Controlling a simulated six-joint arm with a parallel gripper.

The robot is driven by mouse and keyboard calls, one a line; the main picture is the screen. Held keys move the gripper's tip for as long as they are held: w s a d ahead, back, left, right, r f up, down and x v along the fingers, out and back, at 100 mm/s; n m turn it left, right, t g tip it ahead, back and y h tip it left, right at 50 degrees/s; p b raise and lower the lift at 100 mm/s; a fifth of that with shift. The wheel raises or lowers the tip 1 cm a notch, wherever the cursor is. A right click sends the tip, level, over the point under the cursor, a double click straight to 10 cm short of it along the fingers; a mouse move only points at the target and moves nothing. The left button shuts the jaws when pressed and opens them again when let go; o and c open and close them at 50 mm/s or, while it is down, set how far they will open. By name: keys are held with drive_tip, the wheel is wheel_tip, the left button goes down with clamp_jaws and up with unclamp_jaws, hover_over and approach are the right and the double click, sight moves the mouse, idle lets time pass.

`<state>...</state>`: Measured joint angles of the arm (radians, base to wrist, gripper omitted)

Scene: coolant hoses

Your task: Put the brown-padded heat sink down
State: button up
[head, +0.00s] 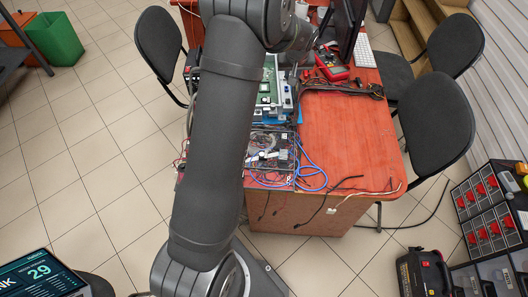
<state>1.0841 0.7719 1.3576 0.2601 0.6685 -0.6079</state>
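I cannot make out the brown-padded heat sink in the head view. My own arm crosses the picture from bottom to top and covers much of the table's left part. The far end of my arm bends to the right near the top, and my gripper does not show there. Whether it holds anything is hidden. A green circuit board (268,82) in an open case lies on the table, just right of my arm. Blue hoses or cables (310,172) loop over the table's near left part, beside a clear box of wiring (268,150).
The red-brown table (345,130) is bare at its middle right. A red multimeter (331,68), a black cable bundle (345,88), a monitor (347,25) and a keyboard (364,50) stand towards the back. Dark chairs (436,122) flank the table. Loose cables (350,186) hang over its front edge.

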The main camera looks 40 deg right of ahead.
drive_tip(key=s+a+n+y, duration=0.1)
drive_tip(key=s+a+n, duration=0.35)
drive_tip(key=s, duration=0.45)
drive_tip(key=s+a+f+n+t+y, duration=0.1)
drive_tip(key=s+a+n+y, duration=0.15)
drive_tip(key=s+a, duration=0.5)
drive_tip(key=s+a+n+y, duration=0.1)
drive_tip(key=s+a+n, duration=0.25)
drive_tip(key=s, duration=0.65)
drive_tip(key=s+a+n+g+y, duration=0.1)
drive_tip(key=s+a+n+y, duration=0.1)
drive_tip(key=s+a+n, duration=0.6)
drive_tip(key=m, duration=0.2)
hover_over(275, 180)
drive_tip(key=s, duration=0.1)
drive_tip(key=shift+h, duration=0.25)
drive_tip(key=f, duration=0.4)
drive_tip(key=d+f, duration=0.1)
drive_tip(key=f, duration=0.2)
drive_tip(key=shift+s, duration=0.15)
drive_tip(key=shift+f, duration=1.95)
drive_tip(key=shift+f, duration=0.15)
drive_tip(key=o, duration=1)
